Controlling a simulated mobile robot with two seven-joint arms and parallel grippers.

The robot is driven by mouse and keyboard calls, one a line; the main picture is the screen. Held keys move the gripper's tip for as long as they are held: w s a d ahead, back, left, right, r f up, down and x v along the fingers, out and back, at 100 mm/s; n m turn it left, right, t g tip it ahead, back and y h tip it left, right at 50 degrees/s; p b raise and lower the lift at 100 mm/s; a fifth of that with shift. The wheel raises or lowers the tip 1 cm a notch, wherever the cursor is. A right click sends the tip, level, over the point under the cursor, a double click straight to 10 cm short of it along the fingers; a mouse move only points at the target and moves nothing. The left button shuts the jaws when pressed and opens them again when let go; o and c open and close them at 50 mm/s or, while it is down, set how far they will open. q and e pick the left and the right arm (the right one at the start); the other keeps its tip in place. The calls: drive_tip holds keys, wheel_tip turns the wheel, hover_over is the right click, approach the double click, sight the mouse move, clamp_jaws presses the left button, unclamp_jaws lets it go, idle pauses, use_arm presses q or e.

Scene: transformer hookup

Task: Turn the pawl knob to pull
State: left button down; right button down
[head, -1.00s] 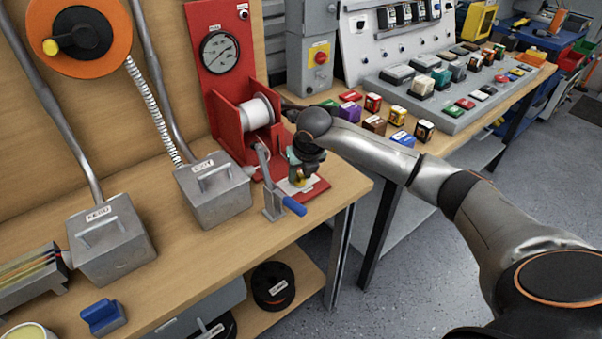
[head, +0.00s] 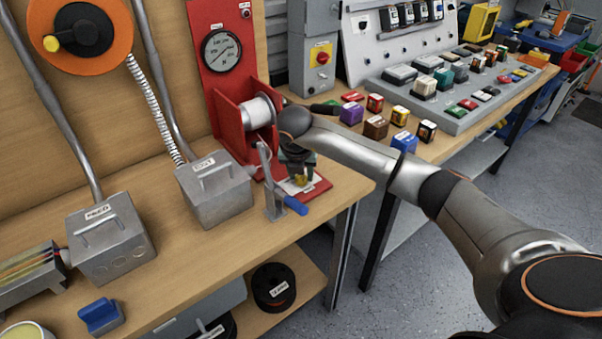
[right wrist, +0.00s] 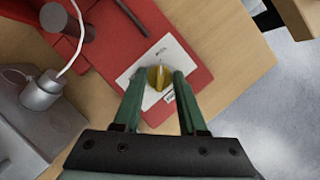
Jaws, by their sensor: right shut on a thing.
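The pawl knob (right wrist: 158,77) is a yellow knob on a white label plate (right wrist: 178,55) on the red base (right wrist: 193,27) of the winch. In the head view the knob (head: 301,180) shows low between my fingertips. My right gripper (right wrist: 159,84) points down at the plate, its two green fingers on either side of the knob, shut on it. In the head view my right gripper (head: 299,173) is at the front right of the winch. Label marks on the plate are too small to read. My left gripper is not in view.
A crank lever with a blue handle (head: 295,205) stands just left of my gripper. The white cable drum (head: 260,112) and a gauge (head: 222,51) are behind. A grey box (head: 214,196) stands to the left. The table's right edge is close.

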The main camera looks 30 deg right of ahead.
drive_tip(key=shift+c, duration=2.3)
unclamp_jaws()
drive_tip(key=v, duration=1.2)
drive_tip(key=shift+r, duration=0.25)
drive_tip(key=shift+s+f, duration=0.1)
